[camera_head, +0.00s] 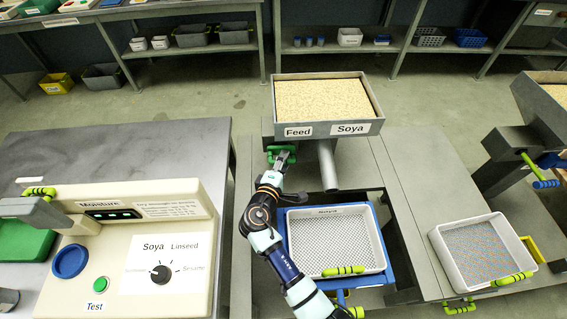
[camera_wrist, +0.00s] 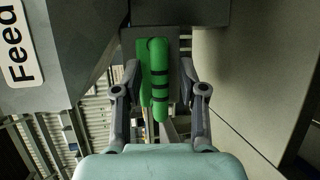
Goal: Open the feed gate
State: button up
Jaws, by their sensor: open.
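The feed hopper (camera_head: 327,104) is full of pale grain and carries "Feed" and "Soya" labels on its front. A green handle (camera_head: 281,150) sits under its left side. In the wrist view the green handle (camera_wrist: 160,80) has dark bands and stands in front of a grey plate. My gripper (camera_head: 284,160) is at this handle. In the wrist view my gripper (camera_wrist: 157,85) is open, with one finger on each side of the handle. Whether either finger touches it I cannot tell. The Feed label (camera_wrist: 20,50) shows at the left of the wrist view.
A white mesh tray (camera_head: 336,243) sits in a blue frame below the hopper chute (camera_head: 328,165). A second mesh tray (camera_head: 480,250) is at right. The moisture tester (camera_head: 125,245) stands on the left bench. Another machine (camera_head: 520,145) is at far right.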

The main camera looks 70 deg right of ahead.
jog(key=shift+d, duration=0.25)
grip_shut()
